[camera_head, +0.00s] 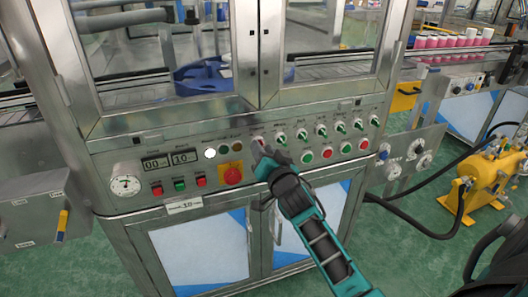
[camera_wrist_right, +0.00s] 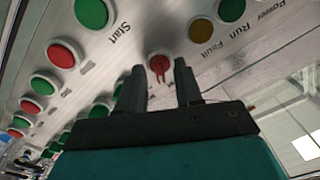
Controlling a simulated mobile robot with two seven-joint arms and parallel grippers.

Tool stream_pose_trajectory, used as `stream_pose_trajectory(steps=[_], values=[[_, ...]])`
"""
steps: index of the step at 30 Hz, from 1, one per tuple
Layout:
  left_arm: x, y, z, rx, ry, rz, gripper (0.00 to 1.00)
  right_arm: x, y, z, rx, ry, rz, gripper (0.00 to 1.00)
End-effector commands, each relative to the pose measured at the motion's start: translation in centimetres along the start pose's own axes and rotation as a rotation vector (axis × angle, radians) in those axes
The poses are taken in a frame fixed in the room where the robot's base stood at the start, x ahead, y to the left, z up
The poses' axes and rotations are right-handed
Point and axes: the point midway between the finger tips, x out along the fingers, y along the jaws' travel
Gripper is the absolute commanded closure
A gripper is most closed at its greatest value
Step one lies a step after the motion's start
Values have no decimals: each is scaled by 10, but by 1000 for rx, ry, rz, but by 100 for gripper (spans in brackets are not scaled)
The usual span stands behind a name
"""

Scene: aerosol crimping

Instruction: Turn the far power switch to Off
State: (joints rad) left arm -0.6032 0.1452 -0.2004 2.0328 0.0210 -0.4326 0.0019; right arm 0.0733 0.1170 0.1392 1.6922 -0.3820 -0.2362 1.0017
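A red rotary switch (camera_wrist_right: 160,68) with a pointed handle sits on the steel control panel, in the right wrist view. It matches the small red knob (camera_head: 258,141) in the head view, mostly hidden by my right gripper. My right gripper (camera_head: 262,154) reaches up to the panel from the lower right. In the wrist view its two dark fingers (camera_wrist_right: 158,82) are apart, with the red switch showing between their tips. I cannot tell whether they touch it. The switch's own label cannot be read. My left gripper is not in view.
A row of green switches (camera_head: 322,131) runs right of the gripper, above red and green buttons (camera_head: 327,152). A large red emergency knob (camera_head: 232,174), a gauge (camera_head: 125,185) and displays (camera_head: 169,160) lie left. A yellow pump (camera_head: 487,172) with hoses stands at right.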

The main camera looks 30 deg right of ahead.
Motion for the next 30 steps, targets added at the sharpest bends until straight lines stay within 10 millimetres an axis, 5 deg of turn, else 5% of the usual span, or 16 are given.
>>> stream_pose_trajectory(steps=[3, 14, 30], values=[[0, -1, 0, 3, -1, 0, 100, 0, 0, 0, 0, 0, 0, 67], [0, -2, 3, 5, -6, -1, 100, 0, 0, 0, 0, 0, 0, 100], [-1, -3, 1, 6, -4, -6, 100, -1, 0, 0, -49, -1, 1, 100]])
